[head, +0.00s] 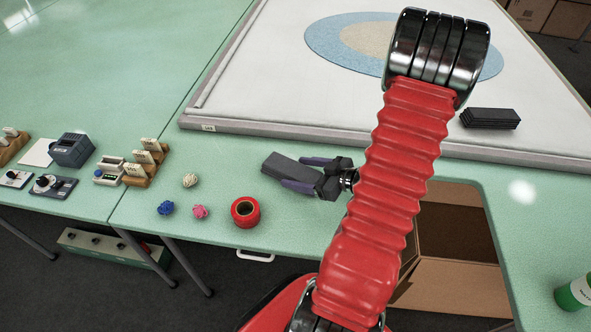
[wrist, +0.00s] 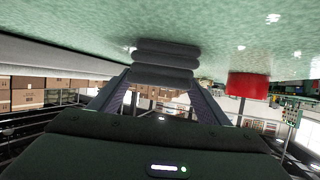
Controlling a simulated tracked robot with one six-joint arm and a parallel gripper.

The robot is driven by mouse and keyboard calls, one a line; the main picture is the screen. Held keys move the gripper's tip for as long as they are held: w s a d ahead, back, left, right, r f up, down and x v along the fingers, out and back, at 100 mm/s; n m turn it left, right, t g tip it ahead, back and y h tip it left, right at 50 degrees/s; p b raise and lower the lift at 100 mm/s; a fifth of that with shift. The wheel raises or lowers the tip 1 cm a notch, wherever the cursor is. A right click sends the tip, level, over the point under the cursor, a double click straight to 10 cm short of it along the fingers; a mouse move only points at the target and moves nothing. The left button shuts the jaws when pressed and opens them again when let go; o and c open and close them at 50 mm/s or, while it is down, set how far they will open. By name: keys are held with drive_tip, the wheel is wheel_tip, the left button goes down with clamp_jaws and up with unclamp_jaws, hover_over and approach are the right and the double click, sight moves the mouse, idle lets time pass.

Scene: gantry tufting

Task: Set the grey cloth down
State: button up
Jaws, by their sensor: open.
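The grey cloth (head: 284,166), a folded flat bundle, lies on the green table just in front of the white tufting frame. It also shows in the wrist view (wrist: 163,66) as stacked rounded layers against the green tabletop, which is at the top of that picture. My gripper (head: 299,174) is low over the table with its fingers pointing left. Its two fingers are apart, at either side of the cloth's near end. In the wrist view the fingers (wrist: 160,92) stand left and right of the cloth; I cannot tell whether they touch it.
A red tape roll (head: 245,212) and several small yarn balls (head: 200,212) lie left of my gripper. A dark folded stack (head: 490,118) rests on the frame's white cloth. A cardboard box (head: 450,270) sits below the table cutout at right. A green can (head: 575,293) stands far right.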

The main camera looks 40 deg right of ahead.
drive_tip(key=v, duration=0.9)
idle(0.7)
